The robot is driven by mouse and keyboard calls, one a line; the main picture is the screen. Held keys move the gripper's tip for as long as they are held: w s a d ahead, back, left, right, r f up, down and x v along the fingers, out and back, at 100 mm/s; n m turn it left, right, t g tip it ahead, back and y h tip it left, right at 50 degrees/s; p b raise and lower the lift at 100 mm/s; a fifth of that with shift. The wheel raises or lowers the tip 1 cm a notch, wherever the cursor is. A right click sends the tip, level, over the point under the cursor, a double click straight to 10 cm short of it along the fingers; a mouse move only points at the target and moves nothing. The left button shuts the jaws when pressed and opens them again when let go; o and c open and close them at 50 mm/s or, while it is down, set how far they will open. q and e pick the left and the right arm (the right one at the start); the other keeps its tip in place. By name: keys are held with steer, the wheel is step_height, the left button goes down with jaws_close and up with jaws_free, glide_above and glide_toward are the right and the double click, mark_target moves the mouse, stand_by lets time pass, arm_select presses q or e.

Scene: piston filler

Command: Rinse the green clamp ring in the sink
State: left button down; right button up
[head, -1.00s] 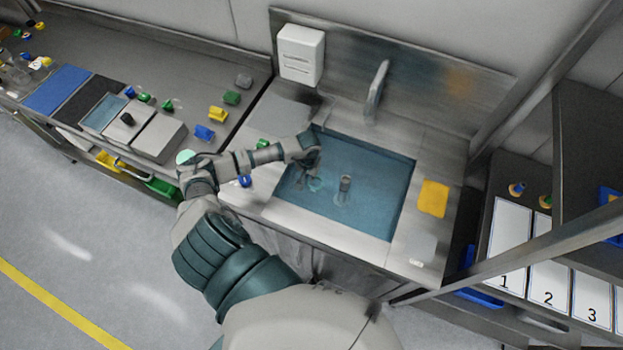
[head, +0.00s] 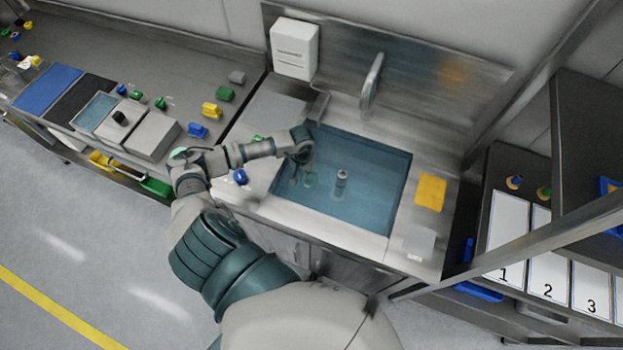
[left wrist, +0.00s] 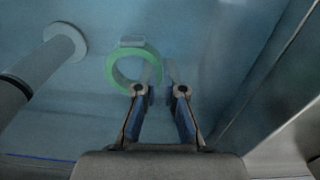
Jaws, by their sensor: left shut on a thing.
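The green clamp ring (left wrist: 118,76) is in the water of the sink (head: 375,216), near its left wall. In the head view the ring (head: 310,180) is small and faint through the water. My left gripper (left wrist: 160,82) points down into the sink and is shut on the right edge of the ring, with the fingertips under water. In the head view my left gripper (head: 301,175) is left of the standing drain pipe (head: 341,185). My right gripper is in neither view.
The drain pipe (left wrist: 38,70) stands left of the ring in the wrist view. The faucet (head: 372,85) rises behind the basin. A yellow cloth (head: 431,192) lies on the right rim, and a small blue part (head: 240,177) on the left. The basin's right half is clear.

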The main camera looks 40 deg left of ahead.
arm_select(q)
steer(key=shift+d+r, duration=0.1)
steer(key=shift+r, duration=0.05)
step_height(320, 180, up, 6)
steer(key=p, duration=0.3)
steer(key=shift+r+p, duration=0.25)
steer(key=shift+p, duration=0.05)
steer(key=shift+d+r, duration=0.1)
steer(key=shift+r, duration=0.25)
steer(key=shift+d+r+p, duration=0.15)
steer(key=shift+r+p, duration=0.35)
steer(key=shift+r, duration=0.4)
steer(key=shift+d+r+p, duration=0.15)
steer(key=shift+r+p, duration=0.3)
steer(key=shift+r, duration=0.45)
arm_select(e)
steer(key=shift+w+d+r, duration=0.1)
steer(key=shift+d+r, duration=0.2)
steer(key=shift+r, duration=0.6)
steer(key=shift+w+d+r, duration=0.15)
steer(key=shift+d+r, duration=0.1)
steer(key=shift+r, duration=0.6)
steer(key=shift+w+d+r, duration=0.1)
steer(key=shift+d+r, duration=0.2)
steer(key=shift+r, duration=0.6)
